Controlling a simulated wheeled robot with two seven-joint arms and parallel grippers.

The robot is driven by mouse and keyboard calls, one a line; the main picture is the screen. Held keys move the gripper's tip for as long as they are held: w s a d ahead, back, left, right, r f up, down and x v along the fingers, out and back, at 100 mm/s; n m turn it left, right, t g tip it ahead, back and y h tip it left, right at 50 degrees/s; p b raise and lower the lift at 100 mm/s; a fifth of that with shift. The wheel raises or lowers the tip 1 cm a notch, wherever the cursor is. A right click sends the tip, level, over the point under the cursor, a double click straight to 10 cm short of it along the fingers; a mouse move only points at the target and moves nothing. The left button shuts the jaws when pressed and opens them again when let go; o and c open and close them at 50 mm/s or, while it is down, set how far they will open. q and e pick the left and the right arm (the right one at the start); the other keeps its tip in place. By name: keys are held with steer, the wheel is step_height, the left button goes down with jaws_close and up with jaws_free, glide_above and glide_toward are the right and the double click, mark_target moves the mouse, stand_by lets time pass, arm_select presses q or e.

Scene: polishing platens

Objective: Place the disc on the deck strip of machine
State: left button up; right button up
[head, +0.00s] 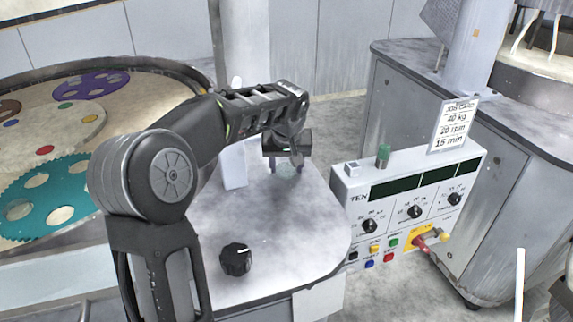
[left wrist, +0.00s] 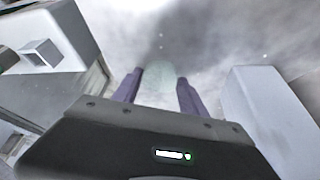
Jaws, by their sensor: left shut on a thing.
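The disc (head: 287,171) is small, pale green and see-through. My left gripper (head: 286,168) is shut on it, low over the grey deck strip (head: 285,225) of the machine, between the white post and the control panel. In the left wrist view the disc (left wrist: 160,72) shows faintly between the two purple fingers (left wrist: 160,88), with the grey deck surface beyond it. I cannot tell whether the disc touches the deck. My right gripper is not in view.
A control panel (head: 410,205) with knobs and buttons borders the deck on the right. A black knob (head: 236,260) stands on the near deck. A white post (head: 233,165) rises beside the gripper. The polishing platen (head: 75,145) with coloured carriers is at left. The deck's middle is clear.

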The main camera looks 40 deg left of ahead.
arm_select(q)
steer(key=shift+f, duration=0.1)
steer(key=o, duration=1.5)
steer(key=shift+c, duration=0.2)
steer(key=shift+r, duration=0.45)
steer(key=v, duration=1.1)
steer(key=shift+s+r, duration=0.15)
steer(key=shift+r, duration=0.05)
steer(key=shift+d, duration=0.1)
